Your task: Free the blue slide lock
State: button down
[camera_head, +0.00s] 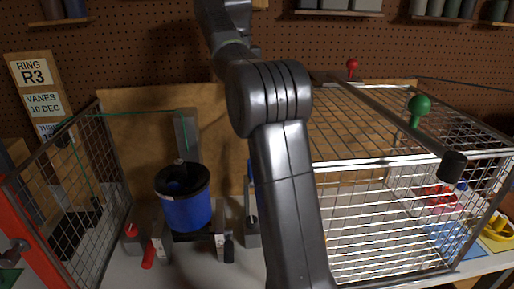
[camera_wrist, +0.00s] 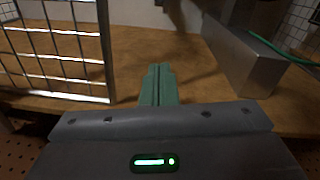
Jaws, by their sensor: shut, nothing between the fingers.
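My gripper (camera_wrist: 157,72) shows in the wrist view as two green fingers pressed together with nothing between them. It points towards a wooden surface (camera_wrist: 140,45); I cannot tell whether the fingertips touch it. In the head view my grey arm crosses the middle and the gripper is hidden. A narrow blue strip (camera_head: 250,171) shows at the arm's left edge, above a grey upright part (camera_head: 252,222); I cannot tell whether it is the blue slide lock. A blue cylinder with a black rim (camera_head: 186,208) stands to its left. No blue part shows in the wrist view.
A mesh gate with a red frame (camera_head: 42,244) stands at left. A grey metal post (camera_wrist: 240,57) and green cable (camera_wrist: 284,50) are beside my gripper.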

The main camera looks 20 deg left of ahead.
jog(key=s+d+f, duration=0.1)
jog(key=f, duration=0.9)
jog(key=s+d+f+b, duration=0.1)
jog(key=d+f, duration=0.1)
jog(key=f, duration=0.8)
jog(key=shift+s+f, duration=0.2)
jog(key=shift+f, duration=0.15)
jog(key=shift+d, duration=0.1)
jog(key=shift+f+b, duration=0.1)
jog(key=shift+b, duration=0.2)
jog(key=shift+s+d+f+t+b, duration=0.2)
jog(key=shift+s+t+b, duration=0.15)
jog(key=shift+b, duration=0.6)
jog(key=s+t+y+b, duration=0.1)
jog(key=b, duration=0.2)
jog(key=shift+s+d, duration=0.15)
jog(key=shift+d, duration=0.25)
jog(key=shift+s+d+r+t+y+b, duration=0.15)
jog(key=shift+s+t+y+b, duration=0.15)
jog(key=shift+t+b, duration=0.3)
jog(key=shift+w, duration=0.1)
